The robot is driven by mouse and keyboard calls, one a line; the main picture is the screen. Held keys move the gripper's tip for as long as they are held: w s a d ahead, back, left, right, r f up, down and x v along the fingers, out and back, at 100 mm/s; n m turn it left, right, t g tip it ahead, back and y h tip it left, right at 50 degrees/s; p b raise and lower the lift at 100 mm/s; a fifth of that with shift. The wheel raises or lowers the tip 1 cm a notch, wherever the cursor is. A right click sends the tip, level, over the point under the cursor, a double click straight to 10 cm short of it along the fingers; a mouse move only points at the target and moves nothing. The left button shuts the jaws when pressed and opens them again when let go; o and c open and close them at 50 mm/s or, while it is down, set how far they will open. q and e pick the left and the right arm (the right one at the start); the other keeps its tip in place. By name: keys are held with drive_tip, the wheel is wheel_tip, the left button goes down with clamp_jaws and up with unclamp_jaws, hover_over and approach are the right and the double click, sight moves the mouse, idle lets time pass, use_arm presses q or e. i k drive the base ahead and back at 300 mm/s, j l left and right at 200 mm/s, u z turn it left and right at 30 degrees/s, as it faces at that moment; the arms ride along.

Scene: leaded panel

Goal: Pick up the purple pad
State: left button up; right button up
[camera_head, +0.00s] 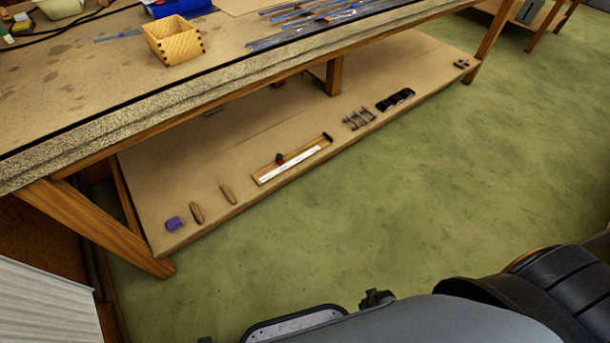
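The purple pad (174,223) is a small purple block. It lies on the lower shelf (185,165) of the workbench, near the shelf's left front corner. Nothing covers it in the head view. Neither of my grippers is in view, and parts of my own body show along the bottom edge at the right.
Two brown pieces (228,194) lie right of the pad, then a wooden tool with a white strip (290,160) and several dark items (395,99). The bench top (85,95) overhangs the shelf. A bench leg (98,224) stands left. Green floor (350,235) is clear in front.

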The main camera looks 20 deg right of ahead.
sight(173, 224)
drive_tip(key=u, duration=1)
